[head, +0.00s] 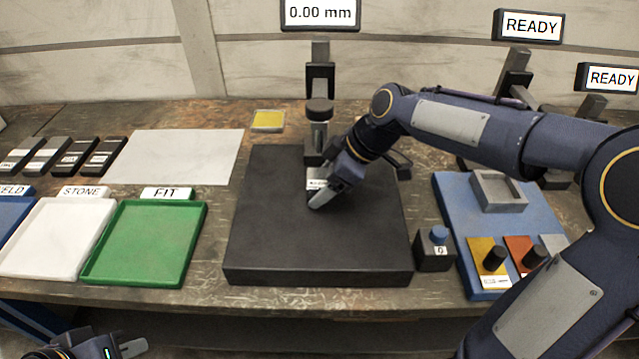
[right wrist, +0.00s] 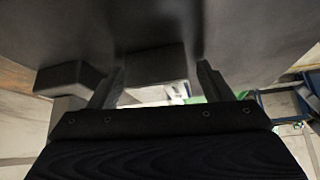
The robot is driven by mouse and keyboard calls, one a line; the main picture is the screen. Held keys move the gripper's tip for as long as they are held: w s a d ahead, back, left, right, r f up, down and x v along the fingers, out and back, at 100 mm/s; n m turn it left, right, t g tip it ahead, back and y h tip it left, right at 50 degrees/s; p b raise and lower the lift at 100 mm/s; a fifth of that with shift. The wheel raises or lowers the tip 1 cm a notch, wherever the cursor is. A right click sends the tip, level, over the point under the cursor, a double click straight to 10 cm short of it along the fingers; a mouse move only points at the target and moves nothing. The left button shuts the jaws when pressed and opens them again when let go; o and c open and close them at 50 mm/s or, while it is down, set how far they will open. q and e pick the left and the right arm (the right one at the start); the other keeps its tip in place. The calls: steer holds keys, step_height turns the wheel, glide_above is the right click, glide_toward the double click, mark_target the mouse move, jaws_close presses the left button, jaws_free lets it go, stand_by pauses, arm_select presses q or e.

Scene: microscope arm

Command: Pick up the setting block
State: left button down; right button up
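The setting block appears to be the small dark block with a white label (head: 316,184) on the dark slab (head: 320,262), below the gauge plunger and largely hidden by my right gripper (head: 320,196). In the right wrist view, a dark block (right wrist: 155,64) with a pale face lies between the two fingers of my right gripper (right wrist: 158,85). A gap shows on each side of the block, so the fingers are open around it without visible contact. My left gripper (head: 132,347) is at the bottom left, below the table's front edge; its opening is unclear.
The gauge stand (head: 320,110) rises behind the block, under a 0.00 mm display (head: 320,13). A green tray (head: 145,277) and a white tray (head: 48,272) lie left. A knob box (head: 436,262) and a blue board (head: 452,205) stand right.

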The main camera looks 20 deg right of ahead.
steer(key=c, duration=1.4)
steer(key=shift+w+r, duration=0.1)
jaws_close()
